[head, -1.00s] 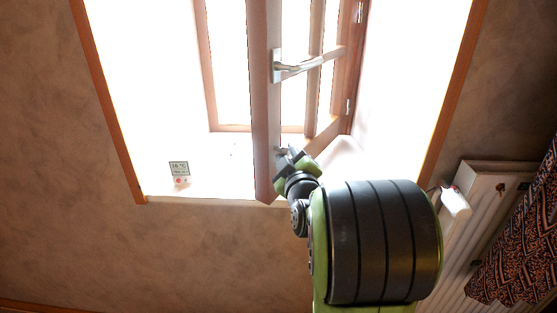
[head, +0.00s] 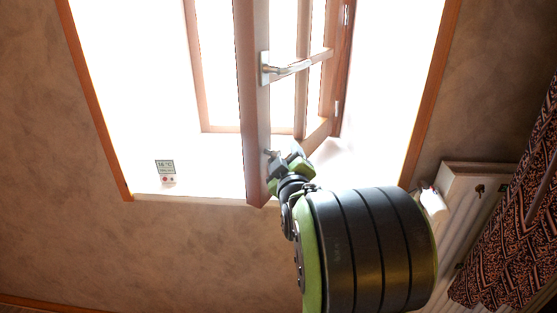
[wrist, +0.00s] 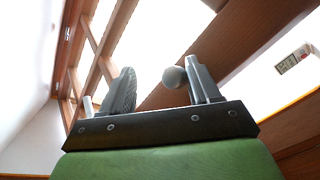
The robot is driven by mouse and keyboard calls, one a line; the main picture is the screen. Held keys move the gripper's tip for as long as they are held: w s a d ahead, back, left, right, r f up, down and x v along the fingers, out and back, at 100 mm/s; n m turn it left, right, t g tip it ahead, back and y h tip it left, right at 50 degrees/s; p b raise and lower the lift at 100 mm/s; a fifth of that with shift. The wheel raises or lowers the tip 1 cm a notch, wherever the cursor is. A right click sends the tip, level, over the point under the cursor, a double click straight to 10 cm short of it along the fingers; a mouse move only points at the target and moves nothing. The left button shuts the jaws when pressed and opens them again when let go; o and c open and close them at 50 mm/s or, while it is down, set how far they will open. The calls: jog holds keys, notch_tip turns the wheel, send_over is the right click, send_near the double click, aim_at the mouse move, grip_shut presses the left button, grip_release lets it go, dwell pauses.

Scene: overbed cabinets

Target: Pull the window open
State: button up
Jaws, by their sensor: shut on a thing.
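The wooden window sash (head: 252,110) stands swung inward in the bright window recess in the head view, seen nearly edge-on. Its silver lever handle (head: 285,69) sticks out to the right, above my gripper. My gripper (head: 279,163) is at the sash's lower part. In the wrist view, a small round grey knob (wrist: 174,77) on the sash's wood (wrist: 228,45) lies between my two fingers (wrist: 160,85). My gripper is shut on this knob, which appears against the right finger. The exact contact at the left finger is unclear.
A small thermometer display (head: 165,171) is at the recess's lower left. A white radiator (head: 480,205) with a white valve (head: 432,204) and a patterned curtain (head: 515,200) are at the right. The brown wall (head: 70,230) below and left is bare.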

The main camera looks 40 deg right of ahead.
jog(key=shift+d+f, duration=0.1)
jog(key=shift+d, duration=0.45)
jog(key=shift+w+a+f, duration=0.1)
jog(key=shift+a, duration=0.2)
jog(key=b+v, duration=0.5)
jog(key=v, duration=0.7)
